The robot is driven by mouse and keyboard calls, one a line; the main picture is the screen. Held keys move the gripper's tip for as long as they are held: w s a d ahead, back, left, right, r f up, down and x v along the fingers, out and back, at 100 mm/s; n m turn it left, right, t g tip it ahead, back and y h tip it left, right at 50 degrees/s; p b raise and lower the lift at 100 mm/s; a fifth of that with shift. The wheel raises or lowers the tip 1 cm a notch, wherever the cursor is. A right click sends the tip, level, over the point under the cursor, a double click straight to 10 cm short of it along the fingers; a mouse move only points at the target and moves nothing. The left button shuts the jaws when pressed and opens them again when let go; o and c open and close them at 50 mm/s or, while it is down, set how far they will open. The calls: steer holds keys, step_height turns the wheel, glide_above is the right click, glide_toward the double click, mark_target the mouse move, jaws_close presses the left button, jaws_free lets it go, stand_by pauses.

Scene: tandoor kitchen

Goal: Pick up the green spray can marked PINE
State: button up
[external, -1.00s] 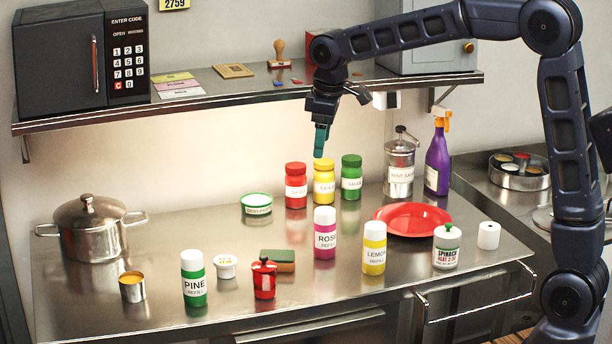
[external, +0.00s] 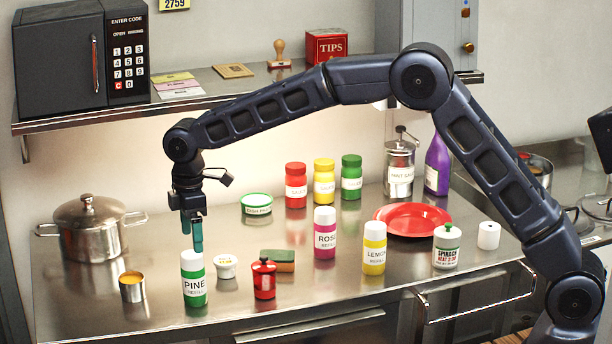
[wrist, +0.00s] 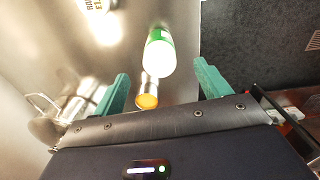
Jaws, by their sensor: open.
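The green PINE can (external: 194,287) with a white cap stands upright near the front left of the steel counter. In the external view my gripper (external: 192,236) points down just above its cap, with teal fingers. In the wrist view the can (wrist: 160,52) shows white end toward the camera, ahead of and between the fingertips. My gripper (wrist: 162,85) is open there, its fingers wide apart and empty. I see no contact with the can.
A small metal cup (external: 132,287) stands left of the can, and a white tub (external: 226,267) and red canister (external: 264,279) stand to its right. A lidded pot (external: 90,229) is at the back left. The counter's front edge (external: 240,329) is close.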

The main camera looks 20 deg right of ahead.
mark_target(194, 254)
step_height(194, 254, down, 6)
steer(key=shift+r, duration=0.2)
steer(key=shift+w+a+f, duration=0.1)
steer(key=shift+a+f, duration=0.05)
steer(key=shift+f, duration=1.15)
steer(key=shift+a+f, duration=0.15)
steer(key=shift+f, duration=1.1)
steer(key=c, duration=1.2)
steer(key=shift+r, duration=0.15)
